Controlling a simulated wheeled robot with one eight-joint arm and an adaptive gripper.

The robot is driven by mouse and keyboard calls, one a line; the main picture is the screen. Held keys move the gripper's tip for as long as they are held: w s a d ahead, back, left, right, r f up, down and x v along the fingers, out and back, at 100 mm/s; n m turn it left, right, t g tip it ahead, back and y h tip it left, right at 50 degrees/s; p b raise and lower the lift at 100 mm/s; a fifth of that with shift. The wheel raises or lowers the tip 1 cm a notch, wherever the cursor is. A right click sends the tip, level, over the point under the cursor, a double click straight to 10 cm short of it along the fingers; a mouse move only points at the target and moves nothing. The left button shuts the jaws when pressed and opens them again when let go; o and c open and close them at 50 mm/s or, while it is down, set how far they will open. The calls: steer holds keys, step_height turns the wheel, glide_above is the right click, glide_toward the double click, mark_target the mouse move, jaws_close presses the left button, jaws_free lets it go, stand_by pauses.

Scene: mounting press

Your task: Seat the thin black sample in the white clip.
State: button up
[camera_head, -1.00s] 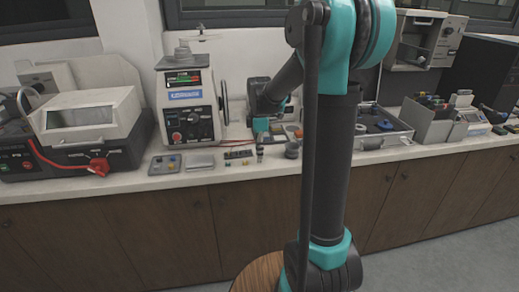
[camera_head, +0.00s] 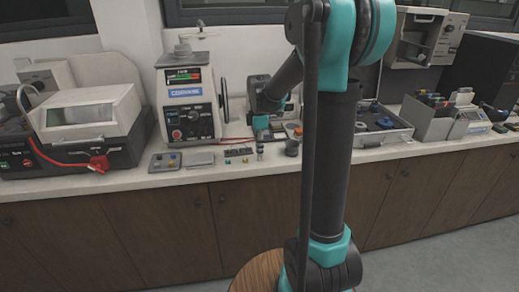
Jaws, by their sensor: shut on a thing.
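My gripper (camera_head: 260,146) is small in the head view, pointing down just above the counter behind my arm's upright link. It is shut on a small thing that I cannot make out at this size. A short row of dark small pieces (camera_head: 239,152) lies on the counter just left of my gripper. Small coloured pieces (camera_head: 229,162) stand in front of that row. I cannot tell the thin black sample or the white clip apart from these small parts.
The white mounting press (camera_head: 190,112) stands behind left of my gripper. A dark round pot (camera_head: 292,147) stands right of my gripper. An open case (camera_head: 384,128) is further right.

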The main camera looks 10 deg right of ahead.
steer(key=shift+f, duration=0.6)
stand_by(0.9)
steer(key=o, duration=0.8)
steer(key=shift+o, duration=1.3)
steer(key=shift+r, duration=3.55)
